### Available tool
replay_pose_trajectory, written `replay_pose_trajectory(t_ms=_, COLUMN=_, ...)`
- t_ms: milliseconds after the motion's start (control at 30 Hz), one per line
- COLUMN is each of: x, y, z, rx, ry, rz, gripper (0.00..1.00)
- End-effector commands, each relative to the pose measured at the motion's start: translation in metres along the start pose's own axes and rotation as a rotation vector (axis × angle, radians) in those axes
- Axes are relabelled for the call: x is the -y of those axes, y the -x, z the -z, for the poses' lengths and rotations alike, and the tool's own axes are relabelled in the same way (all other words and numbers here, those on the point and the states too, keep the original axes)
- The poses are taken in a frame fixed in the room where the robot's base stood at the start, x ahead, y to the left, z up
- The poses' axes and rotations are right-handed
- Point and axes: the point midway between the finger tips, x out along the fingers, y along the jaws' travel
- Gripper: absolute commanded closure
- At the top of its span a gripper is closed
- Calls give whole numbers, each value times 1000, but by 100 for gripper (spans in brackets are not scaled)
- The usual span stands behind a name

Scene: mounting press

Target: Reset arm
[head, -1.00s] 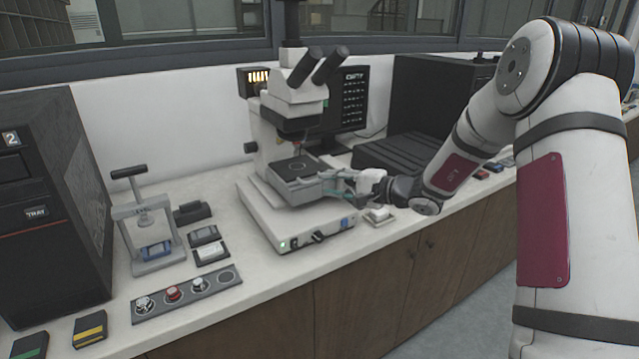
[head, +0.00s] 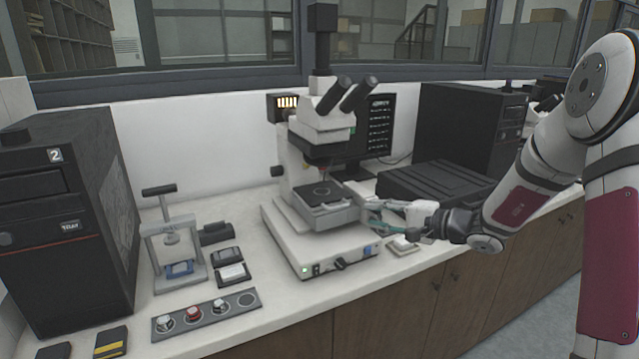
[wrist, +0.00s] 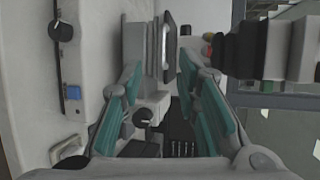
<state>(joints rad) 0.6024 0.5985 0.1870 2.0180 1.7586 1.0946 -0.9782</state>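My gripper (head: 372,214) is at the right of the microscope (head: 320,165), beside its stage (head: 330,212). In the wrist view my gripper (wrist: 160,68) has its two teal-lined fingers spread apart, with nothing held between them. The edge of the stage (wrist: 134,45) shows ahead, around the fingertips; I cannot tell whether they touch it. A dark round disc (head: 321,191) lies on top of the stage.
A hand press (head: 172,240) holding a blue piece stands at the left, beside a black cabinet marked 2 (head: 60,215). A grey strip (head: 235,306) with several round parts lies in front. A black ribbed box (head: 435,185) sits behind my arm. Room is free above the bench front.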

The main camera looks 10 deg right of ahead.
Motion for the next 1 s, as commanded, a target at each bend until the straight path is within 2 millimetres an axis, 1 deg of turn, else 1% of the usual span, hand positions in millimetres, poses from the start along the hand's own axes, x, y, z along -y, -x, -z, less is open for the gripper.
replay_pose_trajectory(t_ms=67, x=10, y=-1, z=-19, rx=40, ry=25, rz=-23, gripper=70)
replay_pose_trajectory(t_ms=133, x=20, y=1, z=-44, rx=96, ry=60, rz=-63, gripper=70)
replay_pose_trajectory(t_ms=167, x=24, y=2, z=-58, rx=125, ry=77, rz=-85, gripper=70)
replay_pose_trajectory(t_ms=200, x=30, y=5, z=-78, rx=165, ry=104, rz=-120, gripper=70)
replay_pose_trajectory(t_ms=267, x=37, y=12, z=-110, rx=227, ry=148, rz=-179, gripper=70)
replay_pose_trajectory(t_ms=300, x=40, y=17, z=-130, rx=265, ry=177, rz=-221, gripper=70)
replay_pose_trajectory(t_ms=367, x=43, y=28, z=-157, rx=314, ry=221, rz=-285, gripper=70)
replay_pose_trajectory(t_ms=400, x=44, y=36, z=-175, rx=342, ry=251, rz=-329, gripper=70)
replay_pose_trajectory(t_ms=467, x=44, y=49, z=-199, rx=381, ry=298, rz=-395, gripper=70)
replay_pose_trajectory(t_ms=500, x=44, y=59, z=-214, rx=403, ry=330, rz=-439, gripper=70)
replay_pose_trajectory(t_ms=567, x=42, y=75, z=-234, rx=429, ry=379, rz=-506, gripper=70)
replay_pose_trajectory(t_ms=600, x=40, y=86, z=-247, rx=443, ry=411, rz=-551, gripper=70)
replay_pose_trajectory(t_ms=667, x=37, y=104, z=-263, rx=456, ry=462, rz=-617, gripper=70)
replay_pose_trajectory(t_ms=700, x=35, y=116, z=-272, rx=459, ry=497, rz=-660, gripper=70)
replay_pose_trajectory(t_ms=767, x=32, y=135, z=-284, rx=461, ry=550, rz=-724, gripper=70)
replay_pose_trajectory(t_ms=800, x=29, y=148, z=-290, rx=458, ry=586, rz=-766, gripper=70)
replay_pose_trajectory(t_ms=867, x=25, y=167, z=-298, rx=447, ry=641, rz=-826, gripper=70)
replay_pose_trajectory(t_ms=900, x=23, y=180, z=-302, rx=436, ry=678, rz=-865, gripper=70)
replay_pose_trajectory(t_ms=1000, x=18, y=212, z=-308, rx=393, ry=770, rz=-953, gripper=70)
